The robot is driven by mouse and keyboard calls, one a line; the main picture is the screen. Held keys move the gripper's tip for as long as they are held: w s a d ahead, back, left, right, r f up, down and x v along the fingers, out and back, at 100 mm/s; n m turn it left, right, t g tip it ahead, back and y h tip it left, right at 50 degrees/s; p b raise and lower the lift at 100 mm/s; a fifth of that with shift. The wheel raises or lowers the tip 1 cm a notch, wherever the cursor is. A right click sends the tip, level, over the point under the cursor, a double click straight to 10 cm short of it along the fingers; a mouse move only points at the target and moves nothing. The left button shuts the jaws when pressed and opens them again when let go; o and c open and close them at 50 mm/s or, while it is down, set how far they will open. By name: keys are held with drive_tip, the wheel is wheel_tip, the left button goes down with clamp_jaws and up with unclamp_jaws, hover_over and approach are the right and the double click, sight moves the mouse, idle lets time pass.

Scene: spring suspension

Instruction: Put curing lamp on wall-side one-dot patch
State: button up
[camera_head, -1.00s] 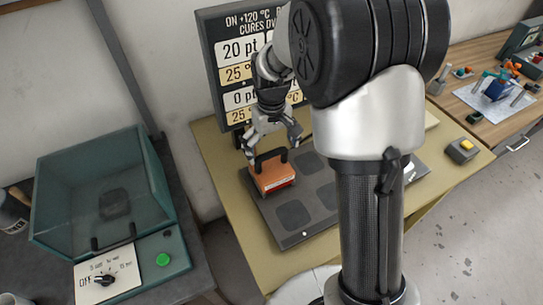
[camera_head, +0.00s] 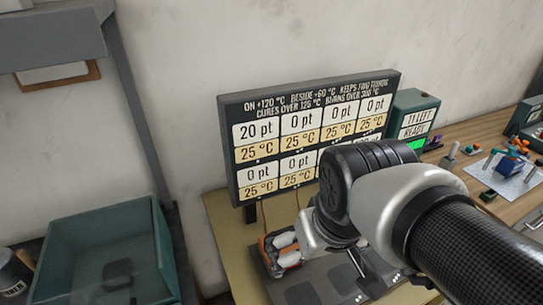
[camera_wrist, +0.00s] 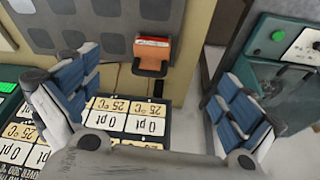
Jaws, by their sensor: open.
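The curing lamp is an orange block with a dark handle. In the head view the lamp (camera_head: 268,257) sits at the wall-side left end of the dark plate (camera_head: 322,284), partly hidden by my gripper. The plate (camera_wrist: 108,12) shows several darker square patches; dot marks are not readable there. My gripper (camera_wrist: 150,100) is open and empty, its blue-padded fingers spread wide on both sides, apart from the lamp.
A teal open box (camera_head: 105,255) is at the left. A green-lit unit (camera_head: 412,120) and a cluttered bench (camera_head: 490,150) are at the right.

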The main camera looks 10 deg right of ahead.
drive_tip(key=shift+t, duration=0.5)
drive_tip(key=s, duration=0.5)
drive_tip(key=shift+s+f, duration=0.2)
drive_tip(key=shift+f, duration=0.05)
drive_tip(key=shift+f+b, duration=0.35)
